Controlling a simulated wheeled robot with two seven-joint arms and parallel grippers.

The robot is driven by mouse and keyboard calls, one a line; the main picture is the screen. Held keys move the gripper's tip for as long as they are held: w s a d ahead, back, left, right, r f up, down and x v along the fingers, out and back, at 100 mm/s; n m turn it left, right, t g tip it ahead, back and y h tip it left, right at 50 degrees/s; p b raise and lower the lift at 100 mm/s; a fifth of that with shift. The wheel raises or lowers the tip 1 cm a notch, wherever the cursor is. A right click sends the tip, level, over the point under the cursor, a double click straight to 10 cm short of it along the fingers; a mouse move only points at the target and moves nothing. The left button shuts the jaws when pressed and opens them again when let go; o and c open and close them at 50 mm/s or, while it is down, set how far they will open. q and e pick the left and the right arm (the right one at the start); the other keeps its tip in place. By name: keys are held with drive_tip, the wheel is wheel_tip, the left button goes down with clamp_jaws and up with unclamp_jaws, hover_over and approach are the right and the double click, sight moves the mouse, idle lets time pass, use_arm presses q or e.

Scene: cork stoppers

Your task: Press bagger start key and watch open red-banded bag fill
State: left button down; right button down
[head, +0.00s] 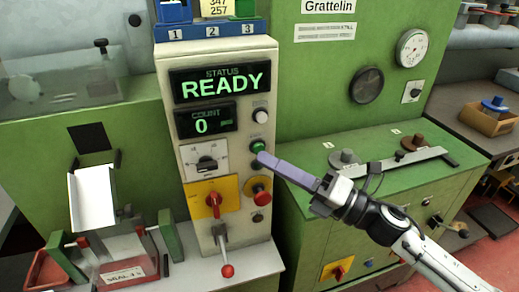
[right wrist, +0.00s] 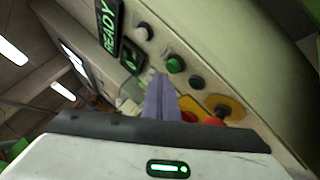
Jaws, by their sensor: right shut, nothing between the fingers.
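The bagger's control panel (head: 176,125) stands in the middle of the head view. Its status display (head: 220,82) reads READY and its count display (head: 204,121) reads 0. A green button (head: 258,146) sits at the panel's right side; it also shows in the right wrist view (right wrist: 175,64). My right gripper (head: 262,158) is shut and empty, its purple fingertips just below and close to the green button. Whether they touch the panel is unclear. The fingers also show in the right wrist view (right wrist: 160,95). I cannot make out a red-banded bag. My left gripper is out of view.
A pale button (head: 261,115) is above the green one, and a red mushroom button (head: 261,198) on yellow is below. A red rotary switch (head: 213,204) and a red-knobbed lever (head: 226,270) are lower. A white chute-like piece (head: 92,198) stands left above the sealer (head: 124,273).

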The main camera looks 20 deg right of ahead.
drive_tip(key=shift+w, duration=0.35)
drive_tip(key=shift+w, duration=0.45)
idle(0.5)
drive_tip(key=shift+s, duration=0.9)
drive_tip(key=s, duration=0.5)
drive_tip(key=shift+d, duration=0.1)
idle(0.7)
